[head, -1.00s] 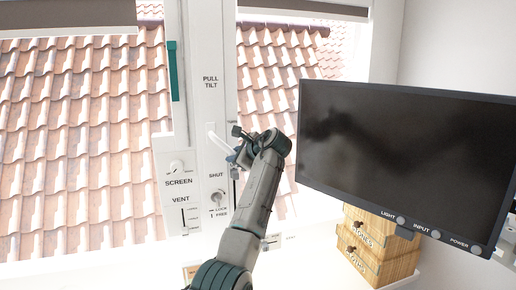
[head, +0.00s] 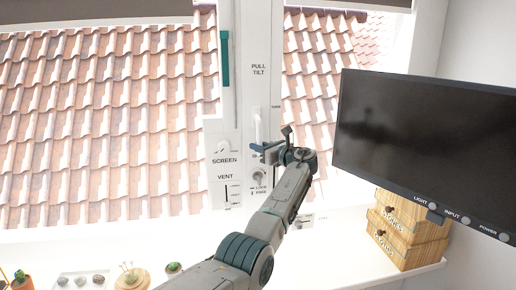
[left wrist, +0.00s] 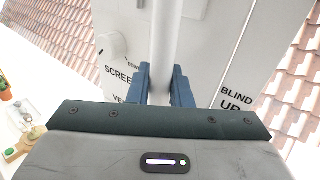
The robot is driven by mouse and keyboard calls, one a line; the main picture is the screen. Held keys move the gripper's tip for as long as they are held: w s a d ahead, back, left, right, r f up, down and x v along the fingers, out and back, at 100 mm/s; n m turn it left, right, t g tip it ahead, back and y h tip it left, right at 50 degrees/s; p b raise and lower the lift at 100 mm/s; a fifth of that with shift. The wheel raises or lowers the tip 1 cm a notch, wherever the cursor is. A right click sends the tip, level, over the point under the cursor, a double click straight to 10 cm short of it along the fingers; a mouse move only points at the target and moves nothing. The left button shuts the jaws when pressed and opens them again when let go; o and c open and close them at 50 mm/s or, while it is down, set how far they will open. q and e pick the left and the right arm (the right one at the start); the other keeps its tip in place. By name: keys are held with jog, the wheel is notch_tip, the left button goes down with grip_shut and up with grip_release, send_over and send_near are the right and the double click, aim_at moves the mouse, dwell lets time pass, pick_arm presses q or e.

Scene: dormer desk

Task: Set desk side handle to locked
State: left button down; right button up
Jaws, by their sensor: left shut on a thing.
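The white window handle (head: 258,124) sits on the white frame between the two panes, below the words PULL TILT. In the head view it hangs nearly straight down. My left gripper (head: 263,149) is at its lower part. In the left wrist view the handle (left wrist: 166,40) is a white bar running between the blue fingers of my left gripper (left wrist: 162,82), which are shut on it. The gripper partly hides the lettering below the handle. My right gripper is not in view.
A round knob marked LOCK and FREE (head: 259,178) is just below the gripper. A SCREEN knob (head: 223,147) and VENT slider (head: 227,193) are to the left. A dark monitor (head: 425,150) and wooden drawers (head: 408,238) stand at the right. Small plants (head: 22,280) line the sill.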

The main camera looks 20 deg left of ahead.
pick_arm(q)
jog(key=shift+s+a, duration=0.1)
jog(key=shift+a, duration=0.1)
dwell(0.4)
jog(key=c, duration=1.4)
grip_release()
jog(key=shift+a+f, duration=0.1)
jog(key=shift+o, duration=0.2)
jog(key=b+v, duration=0.4)
jog(key=v, duration=0.6)
jog(key=shift+s+d+b, duration=0.2)
jog(key=shift+d+b, duration=0.15)
jog(key=shift+b, duration=0.05)
jog(key=shift+f, duration=0.1)
